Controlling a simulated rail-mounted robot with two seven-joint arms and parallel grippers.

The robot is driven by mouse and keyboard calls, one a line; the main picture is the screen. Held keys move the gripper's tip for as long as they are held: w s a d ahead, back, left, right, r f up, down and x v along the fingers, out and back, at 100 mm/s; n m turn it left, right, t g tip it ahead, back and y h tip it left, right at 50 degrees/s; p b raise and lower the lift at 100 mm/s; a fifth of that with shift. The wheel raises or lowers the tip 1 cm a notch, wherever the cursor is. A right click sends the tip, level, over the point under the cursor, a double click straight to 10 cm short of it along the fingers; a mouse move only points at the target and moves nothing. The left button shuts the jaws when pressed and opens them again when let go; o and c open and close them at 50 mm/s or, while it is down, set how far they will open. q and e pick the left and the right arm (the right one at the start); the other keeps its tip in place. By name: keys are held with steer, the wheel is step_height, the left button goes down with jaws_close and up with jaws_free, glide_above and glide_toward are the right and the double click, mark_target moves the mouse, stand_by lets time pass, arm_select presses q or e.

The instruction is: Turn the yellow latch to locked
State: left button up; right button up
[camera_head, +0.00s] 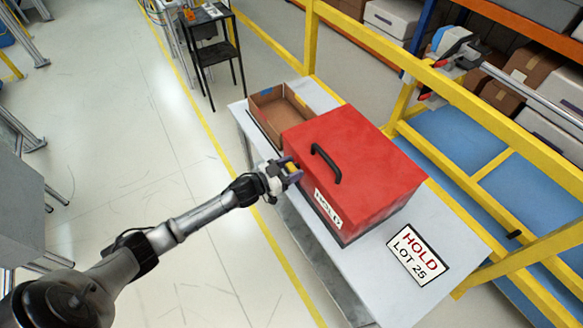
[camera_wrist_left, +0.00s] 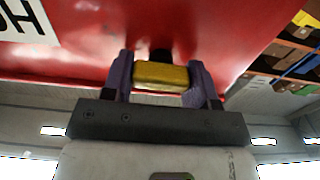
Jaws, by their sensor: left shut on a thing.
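The yellow latch (camera_wrist_left: 161,76) sits between the purple fingers of my left gripper (camera_wrist_left: 160,84) in the left wrist view, with a finger on each side of it. It is on the front face of the red box (camera_head: 365,160), and a dark stem shows behind it. In the head view my left gripper (camera_head: 290,172) is at the box's front left side, shut on the latch, which is mostly hidden there. My right gripper (camera_head: 425,80) is at the upper right by the yellow rail, away from the box. I cannot tell its jaw state.
The box has a black handle (camera_head: 326,163) on top and stands on a pale table (camera_head: 455,225). An open brown tray (camera_head: 265,105) stands behind it. A HOLD LOT 25 sign (camera_head: 417,253) lies at the right. Yellow rails (camera_head: 470,100) run beyond the table.

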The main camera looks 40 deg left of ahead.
arm_select(q)
steer(key=m, duration=0.4)
steer(key=shift+d+p, duration=0.1)
steer(key=shift+p, duration=0.3)
steer(key=m, duration=0.9)
steer(key=shift+d+f, duration=0.1)
steer(key=shift+f, duration=0.05)
steer(key=m+b, duration=0.1)
steer(key=m, duration=0.1)
steer(key=shift+m, duration=1.3)
